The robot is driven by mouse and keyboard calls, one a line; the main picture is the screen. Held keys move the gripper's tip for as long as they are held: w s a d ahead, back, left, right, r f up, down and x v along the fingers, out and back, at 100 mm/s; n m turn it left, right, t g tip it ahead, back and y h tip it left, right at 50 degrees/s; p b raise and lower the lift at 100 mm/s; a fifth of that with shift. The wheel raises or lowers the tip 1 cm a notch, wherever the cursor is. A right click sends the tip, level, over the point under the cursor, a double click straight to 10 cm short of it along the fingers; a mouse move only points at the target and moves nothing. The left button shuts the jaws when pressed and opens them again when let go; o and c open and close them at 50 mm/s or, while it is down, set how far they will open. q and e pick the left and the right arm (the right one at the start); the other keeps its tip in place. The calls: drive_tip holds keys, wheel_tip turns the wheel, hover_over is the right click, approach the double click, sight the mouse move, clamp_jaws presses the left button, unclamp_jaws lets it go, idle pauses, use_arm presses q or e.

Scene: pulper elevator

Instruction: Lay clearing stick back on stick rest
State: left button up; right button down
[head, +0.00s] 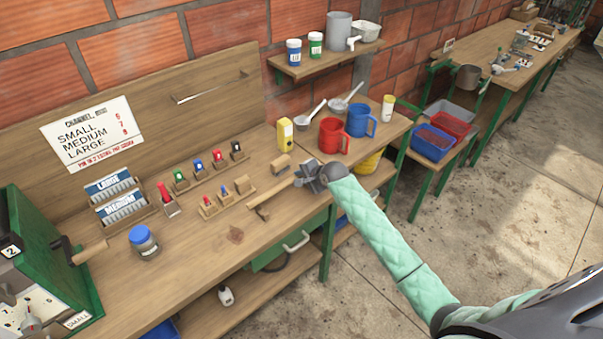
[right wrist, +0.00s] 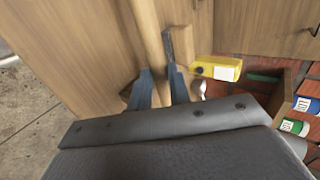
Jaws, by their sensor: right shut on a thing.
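My right gripper (head: 308,178) is over the bench to the right of the small stands. It is shut on the clearing stick (head: 273,196), a thin pale wooden stick that points left and toward the bench front. In the right wrist view the fingers (right wrist: 160,88) close around the stick (right wrist: 150,35). I cannot tell whether the stick touches the bench top. A small wooden block (head: 281,166) sits behind the stick, and another (head: 243,186) sits to its left; I cannot tell for sure which belongs to the stick rest. My left gripper is not in view.
A yellow box (head: 285,134) and a red mug (head: 333,136) stand behind my gripper. Colored tags (head: 199,170) stand in a row to the left. A jar with a blue lid (head: 143,241) is nearer. The front bench strip (head: 210,265) is clear.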

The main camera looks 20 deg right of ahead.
drive_tip(key=shift+f, duration=0.9)
drive_tip(key=shift+f+b, duration=0.35)
drive_tip(key=shift+f, duration=1.5)
drive_tip(key=c, duration=1.2)
unclamp_jaws()
drive_tip(key=shift+c, duration=0.2)
drive_tip(key=shift+s, duration=0.1)
